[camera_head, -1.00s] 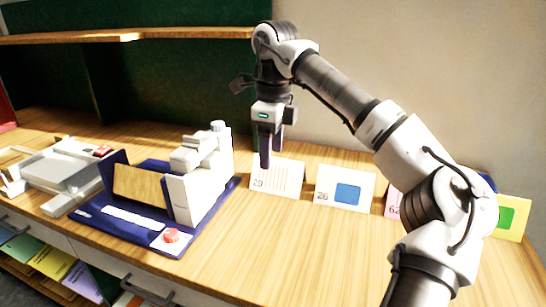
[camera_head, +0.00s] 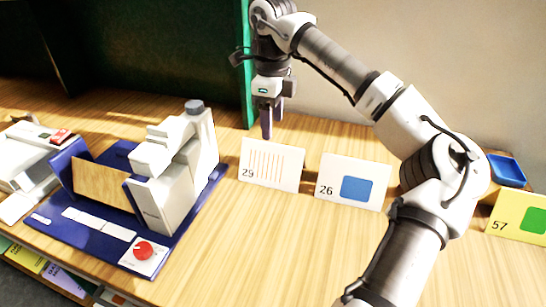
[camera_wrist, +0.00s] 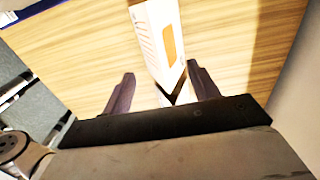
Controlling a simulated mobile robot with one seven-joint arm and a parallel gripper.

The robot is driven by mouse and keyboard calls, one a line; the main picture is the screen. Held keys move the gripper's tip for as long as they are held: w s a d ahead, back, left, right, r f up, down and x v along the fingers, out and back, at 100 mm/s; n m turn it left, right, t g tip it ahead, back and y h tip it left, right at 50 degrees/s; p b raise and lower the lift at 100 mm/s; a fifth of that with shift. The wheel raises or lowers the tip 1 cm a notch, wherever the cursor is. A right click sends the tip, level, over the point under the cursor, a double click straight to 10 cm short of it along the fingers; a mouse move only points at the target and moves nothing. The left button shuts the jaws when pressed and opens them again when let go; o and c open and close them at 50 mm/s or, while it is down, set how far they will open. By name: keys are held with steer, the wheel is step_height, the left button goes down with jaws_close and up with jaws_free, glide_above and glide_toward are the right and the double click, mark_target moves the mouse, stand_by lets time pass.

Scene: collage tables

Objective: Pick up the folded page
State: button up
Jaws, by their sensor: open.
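Several folded pages stand like tents on the wooden table; which one is meant cannot be told. The white page marked 29 (camera_head: 270,165) has thin orange stripes. To its right is a white page marked 26 (camera_head: 353,183) with a blue square, and at the far right a yellow page marked 57 (camera_head: 518,216) with a green patch. My gripper (camera_head: 267,132) is open, pointing down near the top edge of page 29. In the wrist view, a white folded page (camera_wrist: 150,25) with stripes and an orange patch lies ahead between the open fingertips (camera_wrist: 160,75).
A white machine on a dark blue base (camera_head: 150,215) with a red knob (camera_head: 144,250) stands left of the pages. Another grey-white device (camera_head: 25,165) is at the far left. A blue tray (camera_head: 507,170) sits behind the yellow page. The wall is close behind.

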mark_target(273, 146)
steer(key=shift+f+p, duration=0.95)
steer(key=shift+f, duration=2.9)
steer(key=c, duration=1)
